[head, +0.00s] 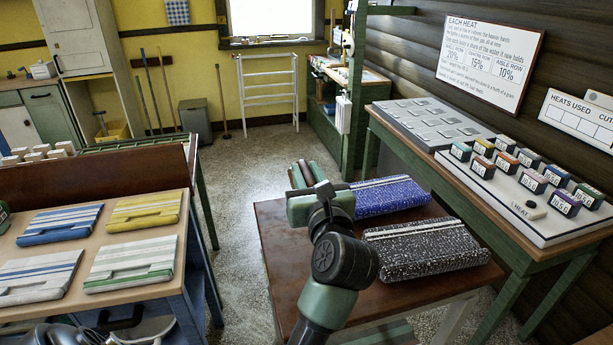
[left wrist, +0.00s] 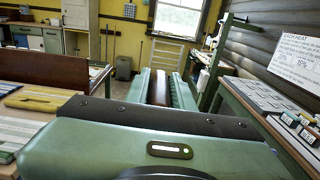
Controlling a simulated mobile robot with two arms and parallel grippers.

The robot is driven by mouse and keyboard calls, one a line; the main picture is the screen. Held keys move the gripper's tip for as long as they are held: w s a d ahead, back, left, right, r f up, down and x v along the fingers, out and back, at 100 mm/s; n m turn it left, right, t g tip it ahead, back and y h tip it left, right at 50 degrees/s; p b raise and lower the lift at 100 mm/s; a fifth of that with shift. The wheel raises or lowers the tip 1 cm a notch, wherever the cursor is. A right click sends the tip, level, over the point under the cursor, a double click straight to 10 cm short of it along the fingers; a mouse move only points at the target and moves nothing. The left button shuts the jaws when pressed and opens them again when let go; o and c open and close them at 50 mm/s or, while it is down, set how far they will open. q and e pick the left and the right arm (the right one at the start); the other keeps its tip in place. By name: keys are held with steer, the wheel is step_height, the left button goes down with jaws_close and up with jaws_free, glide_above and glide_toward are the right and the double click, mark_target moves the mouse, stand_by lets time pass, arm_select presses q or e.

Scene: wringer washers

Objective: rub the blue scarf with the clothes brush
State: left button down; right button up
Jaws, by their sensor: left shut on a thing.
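The blue scarf (head: 390,195), folded, speckled and with pale stripes, lies on the brown wooden table (head: 285,250). My left gripper (head: 305,175) is beside its left end, above the table's far left part. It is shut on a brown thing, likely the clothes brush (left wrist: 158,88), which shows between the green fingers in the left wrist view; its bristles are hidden. I cannot tell whether the brush touches the scarf. The gripper and wrist cover the scarf's left end. My right gripper is not in view.
A black-and-white speckled folded cloth (head: 425,248) lies nearer on the same table. A left table (head: 130,262) holds several folded striped cloths. A right bench (head: 480,190) bears a grey tray and several labelled blocks. Open floor (head: 235,200) lies between the tables.

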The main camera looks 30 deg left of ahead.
mark_target(307, 172)
arm_select(q)
steer(key=shift+r+p, duration=1.9)
steer(key=shift+r, duration=0.7)
steer(key=shift+f, duration=0.15)
steer(key=shift+s+d+f, duration=0.1)
steer(key=shift+f, duration=0.2)
steer(key=s+d+f+m+t+h, duration=0.1)
steer(key=f, duration=0.1)
steer(key=s+d+f+m+t+h, duration=0.1)
steer(key=s+f+h, duration=0.1)
steer(key=f, duration=0.1)
steer(key=s+d+f+m+t+h, duration=0.1)
steer(key=s+d+f, duration=0.1)
steer(key=f, duration=0.1)
steer(key=shift+d+f+m+t+h, duration=0.1)
steer(key=shift+f+m+t+h, duration=0.1)
steer(key=shift+m+t+h, duration=0.15)
steer(key=s+d+f+m+t+h, duration=0.2)
steer(key=s+d+f+m+h, duration=0.4)
steer(key=s+d, duration=0.4)
steer(key=f+h, duration=0.1)
steer(key=h, duration=0.1)
steer(key=shift+s+f+h, duration=0.2)
steer(key=shift+f+h, duration=0.05)
steer(key=shift+h, duration=0.1)
